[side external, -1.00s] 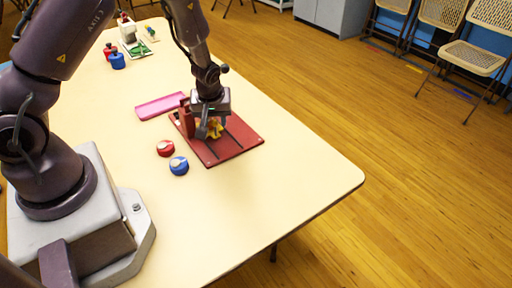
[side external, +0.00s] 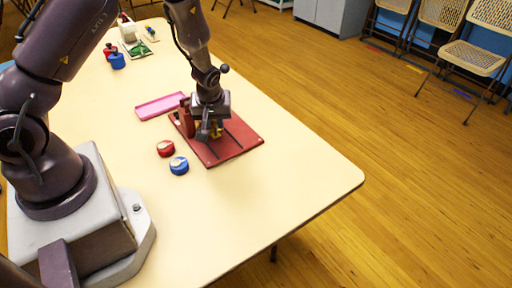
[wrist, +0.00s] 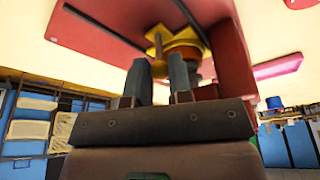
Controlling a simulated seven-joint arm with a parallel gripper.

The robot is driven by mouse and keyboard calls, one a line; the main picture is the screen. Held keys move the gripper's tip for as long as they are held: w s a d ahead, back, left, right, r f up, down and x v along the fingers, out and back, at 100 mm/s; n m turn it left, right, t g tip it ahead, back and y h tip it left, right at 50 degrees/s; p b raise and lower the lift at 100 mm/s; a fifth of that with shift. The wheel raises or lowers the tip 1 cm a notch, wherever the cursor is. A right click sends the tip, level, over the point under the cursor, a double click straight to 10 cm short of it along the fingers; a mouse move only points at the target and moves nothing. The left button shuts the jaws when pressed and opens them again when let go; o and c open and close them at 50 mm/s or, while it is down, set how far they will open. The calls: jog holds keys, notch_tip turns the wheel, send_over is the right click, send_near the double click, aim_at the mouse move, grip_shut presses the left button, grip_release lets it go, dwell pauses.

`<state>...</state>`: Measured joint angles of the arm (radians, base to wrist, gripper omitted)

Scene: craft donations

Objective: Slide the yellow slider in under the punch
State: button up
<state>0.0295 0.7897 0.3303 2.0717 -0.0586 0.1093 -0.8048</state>
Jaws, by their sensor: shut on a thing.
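The yellow slider (side external: 218,133) is mostly hidden by my gripper (side external: 211,134) in the side view. In the wrist view the slider (wrist: 158,42) shows just beyond the tips of my gripper (wrist: 160,78), which is shut on it. The slider is low over the red base plate (side external: 240,150), which has dark straight grooves. The red upright of the punch (side external: 186,118) stands at the plate's left side, close to my gripper. In the wrist view this red upright (wrist: 234,55) is to the right of the slider. Whether the slider is under the punch is hidden.
A pink tray (side external: 160,106) lies behind the plate to the left. A red round piece (side external: 166,148) and a blue one (side external: 179,165) lie on the table in front. Other craft items stand at the far end. The table's right part is clear.

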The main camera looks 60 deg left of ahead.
aim_at(213, 130)
jog(key=shift+a, duration=1.1)
jog(key=o, duration=0.8)
jog(key=shift+c, duration=0.2)
jog(key=shift+w+r, duration=0.2)
jog(key=shift+r, duration=1.75)
jog(key=v, duration=0.3)
jog(key=shift+w+a+r, duration=0.1)
jog(key=shift+a+r, duration=0.15)
jog(key=shift+r, duration=0.2)
